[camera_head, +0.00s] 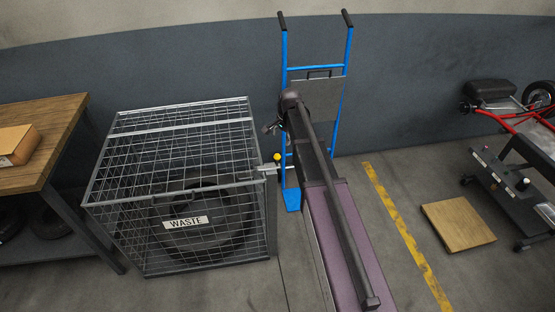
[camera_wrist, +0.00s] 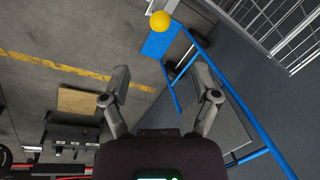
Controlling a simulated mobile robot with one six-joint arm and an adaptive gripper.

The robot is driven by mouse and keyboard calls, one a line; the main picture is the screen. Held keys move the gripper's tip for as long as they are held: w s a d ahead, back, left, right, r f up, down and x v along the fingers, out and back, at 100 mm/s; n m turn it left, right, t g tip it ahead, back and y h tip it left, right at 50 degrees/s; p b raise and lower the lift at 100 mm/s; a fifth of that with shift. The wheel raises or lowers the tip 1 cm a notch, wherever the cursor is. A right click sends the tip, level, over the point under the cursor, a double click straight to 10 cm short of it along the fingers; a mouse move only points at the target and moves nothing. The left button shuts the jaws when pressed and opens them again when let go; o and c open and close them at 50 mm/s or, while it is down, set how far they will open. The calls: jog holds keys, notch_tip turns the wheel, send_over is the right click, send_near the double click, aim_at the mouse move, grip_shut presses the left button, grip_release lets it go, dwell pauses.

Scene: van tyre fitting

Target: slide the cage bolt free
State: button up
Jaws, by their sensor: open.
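The wire waste cage (camera_head: 96,200) stands at the left in the head view, with a tyre (camera_head: 170,239) and a WASTE label inside its mesh. The cage bolt (camera_head: 267,170) sits on the cage's right side and carries a yellow knob (camera_head: 277,157). The knob also shows at the top of the wrist view (camera_wrist: 160,20), beyond my fingertips and clear of them. My gripper (camera_head: 268,128) is above the knob in the head view. In the wrist view its two fingers (camera_wrist: 160,80) are spread wide with nothing between them. The bolt's shaft is not clear in the wrist view.
A blue hand truck (camera_head: 284,90) stands against the wall, close behind my gripper. A wooden bench (camera_head: 50,110) is at the left. A wooden board (camera_head: 458,222) lies on the floor beyond a yellow line (camera_head: 405,235), near a red machine (camera_head: 520,125) at the right.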

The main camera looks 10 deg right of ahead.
aim_at(278, 155)
jog(key=shift+w+a+f+b, duration=0.25)
jog(key=shift+w+f+b, duration=0.1)
jog(key=shift+f+b, duration=1.6)
jog(key=shift+w+a+f+b, duration=0.2)
jog(key=shift+w+f+b, duration=0.1)
jog(key=shift+f+b, duration=1.65)
jog(key=shift+w+a+f+b, duration=0.25)
jog(key=shift+w+f+b, duration=0.1)
jog(key=shift+f+b, duration=1.6)
jog(key=shift+f, duration=0.15)
grip_shut()
